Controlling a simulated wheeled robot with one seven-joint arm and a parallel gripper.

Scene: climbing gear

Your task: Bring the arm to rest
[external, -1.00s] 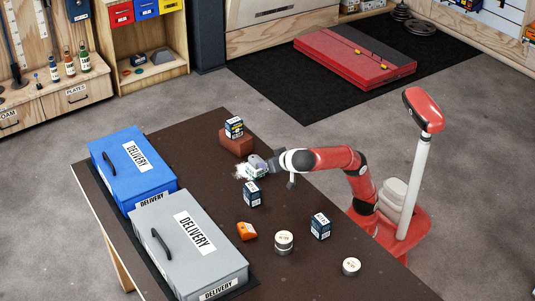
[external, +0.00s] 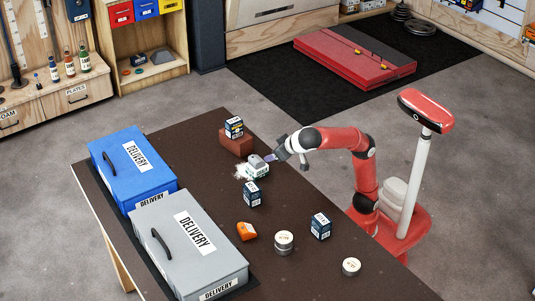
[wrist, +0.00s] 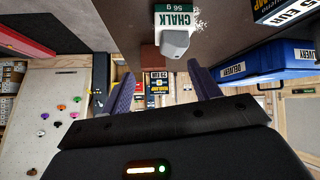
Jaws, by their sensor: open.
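My gripper (external: 270,157) is open and empty above the dark table, just right of the chalk pack (external: 257,168). In the wrist view, the two purple-grey fingers (wrist: 165,85) are spread with nothing held between them. The chalk pack is white and green, with a grey block on its end, and lies on the table amid white powder. It also shows in the wrist view (wrist: 174,17), beyond the fingers. My arm reaches from the red base at the right over the table edge.
A brown block (external: 236,144) with a small dark box (external: 234,127) on it stands behind the chalk. Another dark box (external: 252,194) stands in front. The blue delivery box (external: 165,182) and grey delivery box (external: 230,262) line the left side. An orange item (external: 247,231) and round tins (external: 284,242) lie nearer.

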